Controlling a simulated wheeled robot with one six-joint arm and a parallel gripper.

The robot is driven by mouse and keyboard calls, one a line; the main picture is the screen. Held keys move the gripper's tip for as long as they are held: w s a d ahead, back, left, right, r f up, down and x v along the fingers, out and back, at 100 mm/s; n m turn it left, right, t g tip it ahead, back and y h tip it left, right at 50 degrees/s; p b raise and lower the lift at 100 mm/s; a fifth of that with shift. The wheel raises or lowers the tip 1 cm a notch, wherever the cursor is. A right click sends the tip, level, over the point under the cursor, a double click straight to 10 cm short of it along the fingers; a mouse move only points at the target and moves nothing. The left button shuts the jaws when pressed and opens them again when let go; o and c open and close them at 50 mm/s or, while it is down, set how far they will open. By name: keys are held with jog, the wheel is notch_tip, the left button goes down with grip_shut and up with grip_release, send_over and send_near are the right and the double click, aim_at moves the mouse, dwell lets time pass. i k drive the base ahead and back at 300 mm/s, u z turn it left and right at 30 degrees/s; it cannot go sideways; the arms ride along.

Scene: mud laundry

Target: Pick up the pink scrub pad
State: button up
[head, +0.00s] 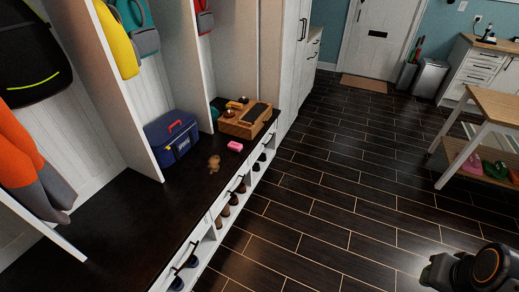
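The pink scrub pad (235,146) is a small pink block lying on the dark bench top (130,215), near its front edge. It sits just in front of the wooden caddy and to the right of a small brown stuffed toy. Nothing covers it. Part of my arm shows at the bottom right corner, over the floor and well away from the pad. My gripper's fingers are not in view.
A brown toy (214,164), a blue toolbox (171,137) and a wooden caddy (246,119) stand on the bench. Shoes fill cubbies below. Coats and bags hang above. Dark floor (330,200) is clear between the bench and a wooden table (492,103).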

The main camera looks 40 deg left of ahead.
aim_at(236, 147)
jog(key=u, duration=0.2)
jog(key=i, duration=1.25)
jog(key=u, duration=0.6)
jog(key=i, duration=1.55)
jog(key=u, duration=1.8)
jog(key=i, duration=1.05)
jog(key=u, duration=1.2)
